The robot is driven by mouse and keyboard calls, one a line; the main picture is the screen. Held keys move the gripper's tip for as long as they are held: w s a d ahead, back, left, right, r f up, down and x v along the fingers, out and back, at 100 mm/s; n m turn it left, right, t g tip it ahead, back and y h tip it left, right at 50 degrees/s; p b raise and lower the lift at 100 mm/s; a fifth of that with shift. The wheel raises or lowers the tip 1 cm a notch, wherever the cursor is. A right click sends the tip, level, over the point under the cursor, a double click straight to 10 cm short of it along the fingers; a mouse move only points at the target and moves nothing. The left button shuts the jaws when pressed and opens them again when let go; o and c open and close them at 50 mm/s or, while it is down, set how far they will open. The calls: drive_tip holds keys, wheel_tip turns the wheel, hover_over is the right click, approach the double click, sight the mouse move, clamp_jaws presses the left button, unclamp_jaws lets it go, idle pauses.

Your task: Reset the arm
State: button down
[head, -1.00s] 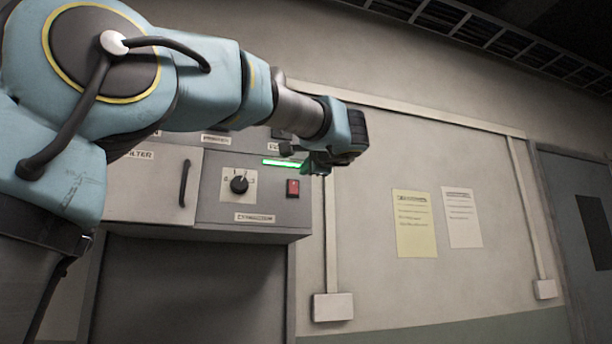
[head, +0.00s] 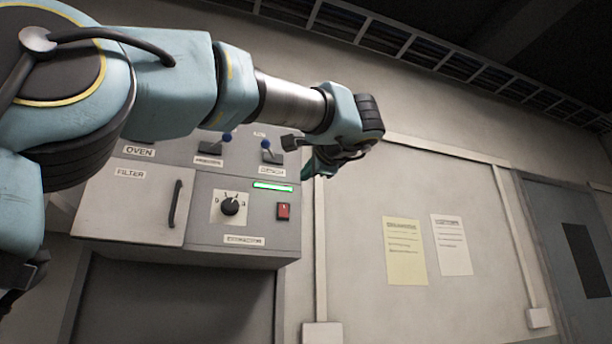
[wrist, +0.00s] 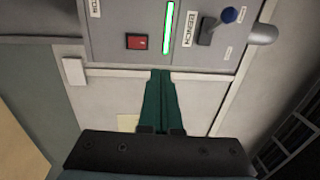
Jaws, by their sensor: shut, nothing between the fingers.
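My gripper (head: 312,165) is at the end of my raised arm, in front of the wall panel's right edge in the head view. In the wrist view its two green fingers (wrist: 161,100) lie together, shut and empty. In the head view the fingers are small and partly hidden by the wrist. The grey control panel (head: 205,250) stands behind and below my arm, and the gripper appears apart from it.
The panel has a filter door (head: 140,205), a dial (head: 230,206), a red switch (head: 283,211), a lit green bar (head: 272,186) and levers with blue knobs (head: 266,147). Yellow (head: 405,250) and white (head: 452,245) sheets hang on the wall. A door (head: 575,240) is at right.

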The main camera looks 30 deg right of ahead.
drive_tip(key=shift+f, duration=0.1)
drive_tip(key=w+a+f+n+g+y, duration=0.1)
drive_tip(key=w+a+f+g, duration=0.25)
drive_tip(key=f, duration=0.85)
drive_tip(key=w+a+f+n+g+y, duration=0.15)
drive_tip(key=w+a+f, duration=0.3)
drive_tip(key=f, duration=0.75)
drive_tip(key=w+a+f+n+g+y, duration=0.1)
drive_tip(key=w+a+f+g, duration=0.3)
drive_tip(key=f, duration=0.8)
drive_tip(key=s+a+f+n+g, duration=0.25)
drive_tip(key=a+f, duration=0.35)
drive_tip(key=f, duration=0.3)
drive_tip(key=s+a+f+n+g, duration=0.1)
drive_tip(key=a+f+n+g, duration=0.25)
drive_tip(key=a+f, duration=0.5)
drive_tip(key=s+a+f+n+g, duration=0.1)
drive_tip(key=s+a+f+n, duration=0.3)
drive_tip(key=s+f, duration=0.1)
drive_tip(key=s+a+f+n+g+h, duration=0.1)
drive_tip(key=s+a+f+n, duration=0.2)
drive_tip(key=f, duration=0.5)
drive_tip(key=shift+s+a+n, duration=0.4)
drive_tip(key=shift+s+n, duration=0.45)
drive_tip(key=shift+s, duration=0.4)
